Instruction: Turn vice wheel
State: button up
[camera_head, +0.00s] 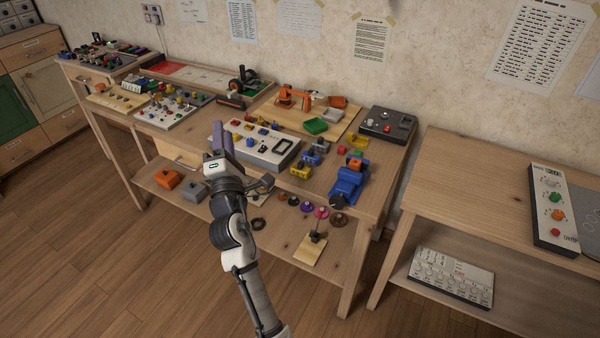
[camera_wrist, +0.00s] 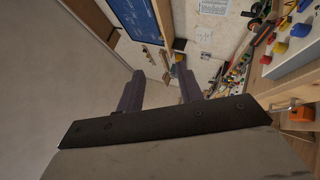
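The blue vice (camera_head: 347,182) stands near the front right corner of the middle workbench. A dark round part, apparently its wheel (camera_head: 337,202), is at its front end, at the bench edge. An orange piece (camera_head: 355,164) sits at the vice's top. My gripper (camera_head: 220,136) is to the left of the vice, in front of a grey button panel, with its purple fingers pointing up. In the wrist view my gripper (camera_wrist: 160,88) has its two fingers well apart with nothing between them. The vice cannot be made out in the wrist view.
The workbench (camera_head: 392,143) also bears the grey button panel (camera_head: 283,152), small blue and yellow parts, and an orange toy arm (camera_head: 292,96). Several coloured wheels (camera_head: 321,212) are below its front edge. A second table (camera_head: 470,180) stands at right, with a gap between.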

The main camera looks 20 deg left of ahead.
jog(key=w+a+f+m+g+h+b, duration=0.1)
jog(key=w+m+g+b, duration=0.15)
jog(key=w, duration=0.25)
jog(key=w+a+f+m+g+b, duration=0.1)
jog(key=w+a+m+g+b, duration=0.15)
jog(key=w, duration=0.35)
jog(key=m+g+h+b, duration=0.6)
jog(key=g+h+b, duration=0.3)
jog(key=g, duration=0.6)
send_over(336, 196)
jog(key=p, duration=0.1)
notch_tip(336, 196, down, 5)
jog(key=h, duration=0.1)
notch_tip(336, 196, down, 14)
jog(key=shift+r+b, duration=0.25)
jog(key=shift+b, duration=0.45)
grip_shut()
